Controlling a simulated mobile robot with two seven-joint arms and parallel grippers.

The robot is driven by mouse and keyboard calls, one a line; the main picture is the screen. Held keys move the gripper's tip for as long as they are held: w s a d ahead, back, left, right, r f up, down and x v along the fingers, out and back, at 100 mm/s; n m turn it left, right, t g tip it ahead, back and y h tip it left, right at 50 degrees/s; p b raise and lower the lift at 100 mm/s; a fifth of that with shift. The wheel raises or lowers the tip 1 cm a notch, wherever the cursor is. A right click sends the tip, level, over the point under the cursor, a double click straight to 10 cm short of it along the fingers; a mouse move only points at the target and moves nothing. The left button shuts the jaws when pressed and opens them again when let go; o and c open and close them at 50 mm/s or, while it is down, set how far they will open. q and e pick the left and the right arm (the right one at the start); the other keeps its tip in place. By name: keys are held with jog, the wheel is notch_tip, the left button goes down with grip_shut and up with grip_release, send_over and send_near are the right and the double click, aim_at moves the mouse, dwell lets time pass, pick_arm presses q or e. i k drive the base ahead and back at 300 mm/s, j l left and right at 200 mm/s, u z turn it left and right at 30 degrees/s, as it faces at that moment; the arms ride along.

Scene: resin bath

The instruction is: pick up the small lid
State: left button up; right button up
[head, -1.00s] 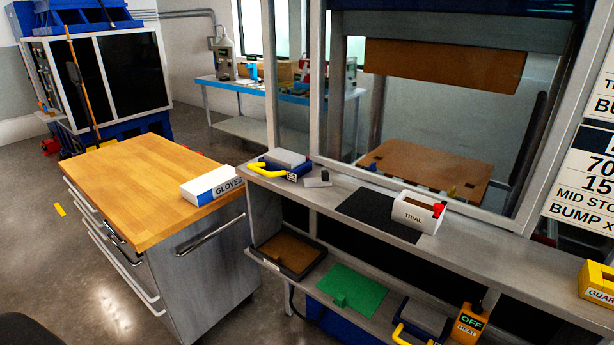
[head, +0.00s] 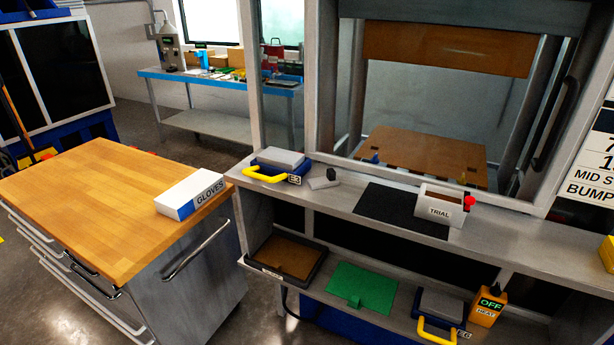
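No part is plainly marked as the small lid. A small grey piece with a dark knob-like end (head: 324,181) lies on the upper shelf. It sits between a blue case with a grey top and yellow handle (head: 279,164) and a black mat (head: 400,211). A flat green plate with a small tab (head: 362,289) lies on the lower shelf. I cannot tell for sure which of these is the lid. Neither of my grippers is in view.
A white TRIAL box (head: 440,207) with a red knob stands at the mat's right end. The lower shelf holds a brown-bottomed tray (head: 287,261), another yellow-handled case (head: 440,305) and an orange HEAT switch reading OFF (head: 487,308). A GLOVES box (head: 192,194) sits on the wooden-topped cabinet (head: 95,200).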

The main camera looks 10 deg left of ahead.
aim_at(331, 179)
jog(key=i+j, duration=0.1)
jog(key=j, duration=0.5)
jog(key=i+j, duration=0.1)
jog(key=j, duration=0.5)
